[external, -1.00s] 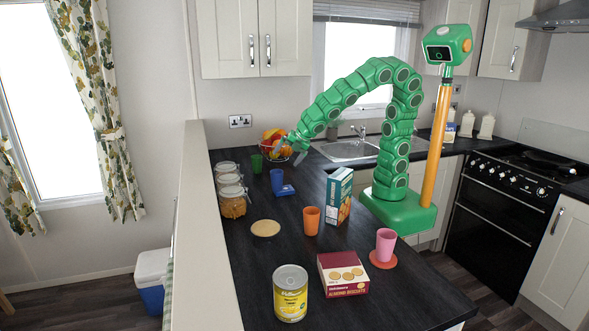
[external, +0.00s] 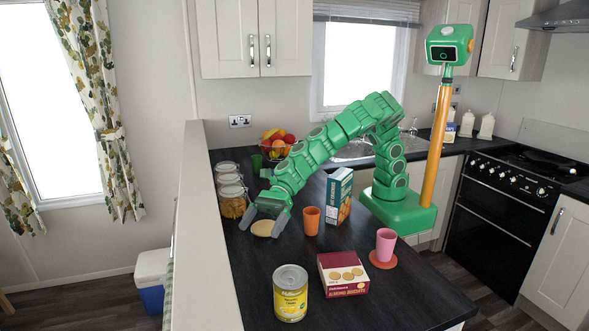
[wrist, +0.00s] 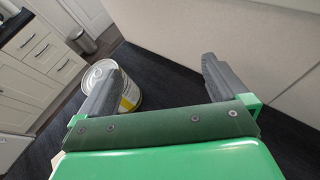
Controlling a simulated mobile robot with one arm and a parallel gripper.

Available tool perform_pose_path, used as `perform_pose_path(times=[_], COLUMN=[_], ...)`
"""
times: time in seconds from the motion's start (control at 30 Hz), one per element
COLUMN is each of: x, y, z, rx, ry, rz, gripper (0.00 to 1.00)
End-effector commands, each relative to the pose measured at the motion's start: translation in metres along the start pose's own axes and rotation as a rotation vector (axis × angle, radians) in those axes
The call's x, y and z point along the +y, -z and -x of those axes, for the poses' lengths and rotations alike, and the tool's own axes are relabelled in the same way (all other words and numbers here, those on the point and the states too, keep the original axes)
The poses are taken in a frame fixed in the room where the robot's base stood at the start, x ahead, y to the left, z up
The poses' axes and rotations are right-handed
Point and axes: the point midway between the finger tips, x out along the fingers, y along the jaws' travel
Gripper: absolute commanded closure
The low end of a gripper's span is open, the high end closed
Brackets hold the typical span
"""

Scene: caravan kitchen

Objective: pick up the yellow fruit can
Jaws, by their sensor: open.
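The yellow fruit can (external: 290,294) stands upright at the near end of the dark counter, with a silver lid and a yellow label. In the wrist view the can (wrist: 130,97) shows at the left, partly hidden behind one finger. My gripper (external: 264,222) is open and empty, over the round tan disc on the counter, well behind the can and to its left in the external view. Its two fingers also show spread in the wrist view (wrist: 160,82).
A red almond biscuit box (external: 342,274) stands close to the can's right. A pink cup (external: 385,244) on a coaster, an orange cup (external: 311,221) and a blue carton (external: 338,196) stand further back. Glass jars (external: 231,199) line the left ledge. Counter left of the can is clear.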

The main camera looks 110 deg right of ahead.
Motion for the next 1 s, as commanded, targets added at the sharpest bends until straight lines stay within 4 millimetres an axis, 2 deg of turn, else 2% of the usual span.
perform_pose_path(times=[0.03,0.13,0.2,0.3,1.0], x=[0.023,0.062,0.080,0.095,0.110], y=[0.011,0.026,0.036,0.044,0.047], z=[-0.012,-0.027,-0.032,-0.036,-0.065], rx=[0.011,0.019,0.023,0.024,0.023], ry=[-0.073,-0.198,-0.257,-0.309,-0.322], rz=[0.056,0.153,0.197,0.231,0.240], gripper=[0.00,0.00,0.00,0.00,0.00])
